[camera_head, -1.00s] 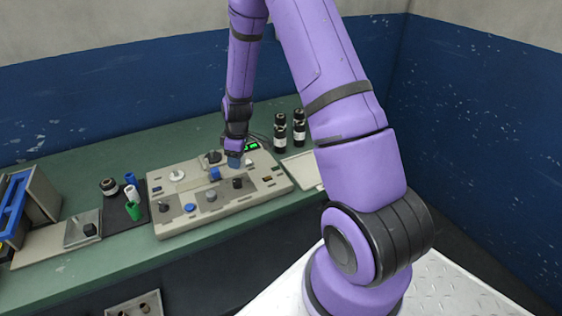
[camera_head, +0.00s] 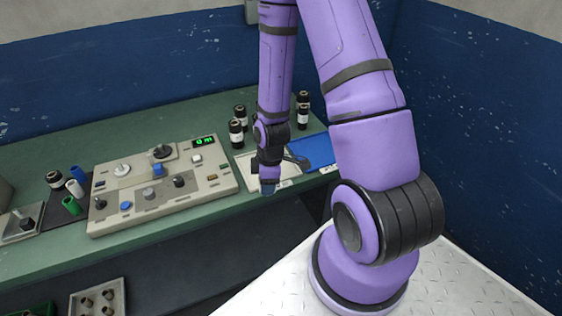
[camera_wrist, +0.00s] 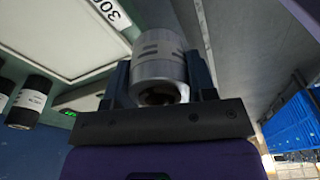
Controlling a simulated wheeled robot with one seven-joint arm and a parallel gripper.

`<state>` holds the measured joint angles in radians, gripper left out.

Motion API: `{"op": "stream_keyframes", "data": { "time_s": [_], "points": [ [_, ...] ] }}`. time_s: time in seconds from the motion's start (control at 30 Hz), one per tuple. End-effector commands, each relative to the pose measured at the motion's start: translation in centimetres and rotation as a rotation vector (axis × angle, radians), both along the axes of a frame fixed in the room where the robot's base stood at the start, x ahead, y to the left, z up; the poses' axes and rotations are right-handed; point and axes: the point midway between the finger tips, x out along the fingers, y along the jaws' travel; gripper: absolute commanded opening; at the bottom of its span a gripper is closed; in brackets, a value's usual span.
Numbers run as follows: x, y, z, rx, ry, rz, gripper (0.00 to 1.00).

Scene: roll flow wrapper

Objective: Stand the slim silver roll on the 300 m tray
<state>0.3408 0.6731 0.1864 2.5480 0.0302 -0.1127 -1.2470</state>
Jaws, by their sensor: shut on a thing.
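My gripper (camera_wrist: 158,85) is shut on a silver roll (camera_wrist: 158,50) with dark marks, which sits between the two fingers in the wrist view. The pale tray labelled 300 (camera_wrist: 60,35) lies beyond the roll, to its upper left in that view. In the head view my gripper (camera_head: 268,186) is over the front part of the pale tray (camera_head: 245,168), near the bench's front edge. I cannot make out the roll in the head view. Whether it touches the tray is unclear.
A blue tray (camera_head: 310,150) lies right of the pale one. Several dark labelled bottles (camera_head: 236,132) stand behind. The control panel (camera_head: 215,187) with knobs is to the left, with coloured rolls (camera_head: 75,187) beyond it. A blue crate (camera_wrist: 295,125) shows in the wrist view.

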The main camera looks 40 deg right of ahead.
Motion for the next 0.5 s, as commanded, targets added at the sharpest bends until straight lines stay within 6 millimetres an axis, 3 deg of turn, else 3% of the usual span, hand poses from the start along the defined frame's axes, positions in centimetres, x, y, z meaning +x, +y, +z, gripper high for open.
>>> {"op": "stream_keyframes", "data": {
  "time_s": [0.17, 0.5],
  "points": [
    [1.4, -1.0, -0.2, 0.000, -0.003, 0.004, 0.26],
    [7.8, -5.5, -1.0, 0.000, -0.002, 0.002, 0.26]
  ]
}}
